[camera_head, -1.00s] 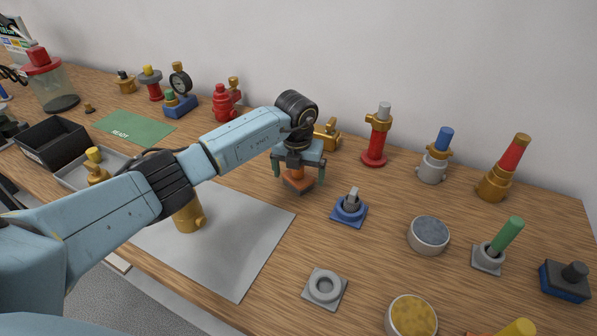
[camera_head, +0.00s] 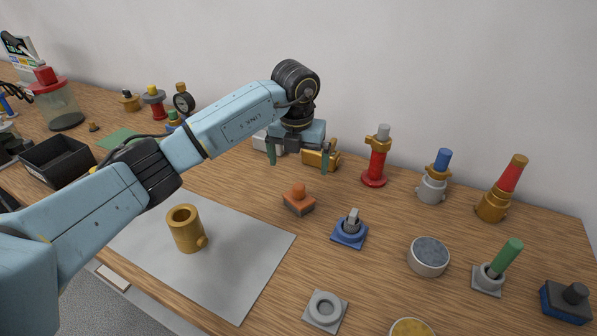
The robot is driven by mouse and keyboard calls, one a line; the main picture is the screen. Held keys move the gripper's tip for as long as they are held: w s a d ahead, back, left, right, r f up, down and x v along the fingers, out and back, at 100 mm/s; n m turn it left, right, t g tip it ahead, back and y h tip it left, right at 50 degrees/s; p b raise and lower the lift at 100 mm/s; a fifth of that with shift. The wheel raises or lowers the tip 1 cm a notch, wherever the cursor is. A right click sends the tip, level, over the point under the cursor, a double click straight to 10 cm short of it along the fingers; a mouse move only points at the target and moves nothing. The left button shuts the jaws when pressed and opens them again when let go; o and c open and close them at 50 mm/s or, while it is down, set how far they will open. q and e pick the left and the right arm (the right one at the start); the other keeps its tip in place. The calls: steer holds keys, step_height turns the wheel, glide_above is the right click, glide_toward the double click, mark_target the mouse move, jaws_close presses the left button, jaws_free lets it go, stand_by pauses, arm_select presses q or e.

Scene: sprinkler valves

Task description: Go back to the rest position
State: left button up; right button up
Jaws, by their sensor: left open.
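My left arm reaches in from the left. My left gripper (camera_head: 298,167) is open and empty, pointing down above the table in front of a brass valve (camera_head: 322,155). An orange-brown block with a round knob (camera_head: 299,198) stands on the wood just below and in front of the gripper, apart from it. A hollow brass cylinder with a side stub (camera_head: 186,229) stands upright on the grey mat (camera_head: 236,265). My right gripper is not in view.
To the right stand a red valve (camera_head: 376,160), a blue base with a grey peg (camera_head: 350,229), a grey round tin (camera_head: 429,256) and a green-handled part (camera_head: 501,264). A black bin (camera_head: 60,160) is at the left. The wall closes off the back.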

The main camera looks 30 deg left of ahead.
arm_select(q)
steer(key=shift+r, duration=0.35)
